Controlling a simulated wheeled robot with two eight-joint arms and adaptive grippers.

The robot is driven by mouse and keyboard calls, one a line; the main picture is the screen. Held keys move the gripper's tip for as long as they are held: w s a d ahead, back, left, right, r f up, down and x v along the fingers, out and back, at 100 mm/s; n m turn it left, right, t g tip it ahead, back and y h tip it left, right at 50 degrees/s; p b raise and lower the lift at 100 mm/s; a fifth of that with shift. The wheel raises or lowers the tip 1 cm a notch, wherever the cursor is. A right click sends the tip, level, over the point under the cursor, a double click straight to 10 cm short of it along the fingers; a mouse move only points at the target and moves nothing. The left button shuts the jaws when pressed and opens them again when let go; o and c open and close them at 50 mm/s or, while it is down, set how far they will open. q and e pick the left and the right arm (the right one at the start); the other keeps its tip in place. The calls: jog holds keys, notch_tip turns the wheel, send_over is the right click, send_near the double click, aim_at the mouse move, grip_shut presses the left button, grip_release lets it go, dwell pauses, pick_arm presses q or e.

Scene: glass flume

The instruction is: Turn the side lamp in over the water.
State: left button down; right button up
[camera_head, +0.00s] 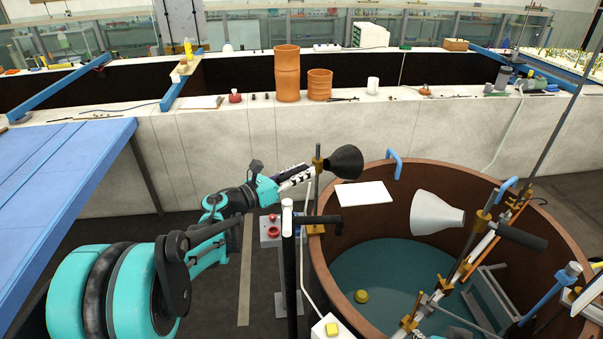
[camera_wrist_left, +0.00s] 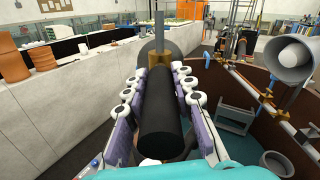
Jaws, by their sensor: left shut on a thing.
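The side lamp has a dark shade (camera_head: 345,162), a brass joint (camera_head: 318,165) on an upright pole at the tank's left rim, and a thick black handle (camera_wrist_left: 160,110). In the left wrist view the shade is mostly hidden behind the handle and brass joint, and the tank lies to the right. The round brown tank (camera_head: 322,262) holds teal water (camera_head: 385,275). In the head view the shade overlaps the tank's back-left rim. My right gripper is not seen.
A second lamp with a pale shade (camera_head: 437,213) hangs inside the tank on a slanted rail (camera_head: 470,262). A white plate (camera_head: 363,193) is at the back rim. A black post (camera_head: 289,262) stands before the tank. A blue table (camera_head: 60,190) is at left.

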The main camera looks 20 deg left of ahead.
pick_arm(q)
jog(key=c, duration=1.3)
grip_release()
jog(key=shift+o, duration=0.2)
jog(key=v, duration=1.2)
